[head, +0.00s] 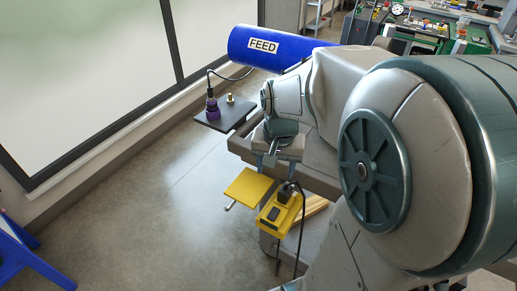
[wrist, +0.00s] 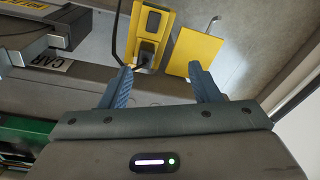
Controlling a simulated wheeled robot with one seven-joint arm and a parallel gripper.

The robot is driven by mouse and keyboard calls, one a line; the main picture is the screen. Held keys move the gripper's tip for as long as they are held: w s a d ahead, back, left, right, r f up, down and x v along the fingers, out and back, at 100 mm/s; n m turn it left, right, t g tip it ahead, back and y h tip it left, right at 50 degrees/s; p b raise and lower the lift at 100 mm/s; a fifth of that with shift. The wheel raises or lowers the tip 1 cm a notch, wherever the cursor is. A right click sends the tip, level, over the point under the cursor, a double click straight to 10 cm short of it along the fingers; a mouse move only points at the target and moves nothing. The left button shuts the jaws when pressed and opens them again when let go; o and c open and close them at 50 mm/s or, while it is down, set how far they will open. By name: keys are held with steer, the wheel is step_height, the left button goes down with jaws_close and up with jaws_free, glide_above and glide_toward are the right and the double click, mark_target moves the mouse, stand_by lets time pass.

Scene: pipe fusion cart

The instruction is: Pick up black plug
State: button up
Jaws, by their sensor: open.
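The black plug (head: 285,193) sits in the top of a yellow socket box (head: 271,217), with a black cable hanging from it. In the wrist view, the plug (wrist: 147,53) shows at the end of the yellow box (wrist: 153,20), just beyond the fingertips and slightly left of the midline between them.
A yellow plate (head: 249,187) sticks out beside the box. A grey cart edge (head: 318,180) lies close to the gripper. Open floor (head: 170,210) is at left.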

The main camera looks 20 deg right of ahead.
mark_target(286, 188)
steer(key=w+d+f+m+g, duration=0.1)
steer(key=w+d+f+m, duration=0.3)
steer(key=d+f, duration=0.15)
steer(key=f, duration=0.8)
steer(key=f+b, duration=0.1)
steer(key=f, duration=0.4)
steer(key=shift+w+d, duration=0.15)
steer(key=shift+d, duration=0.1)
steer(key=c, duration=1.1)
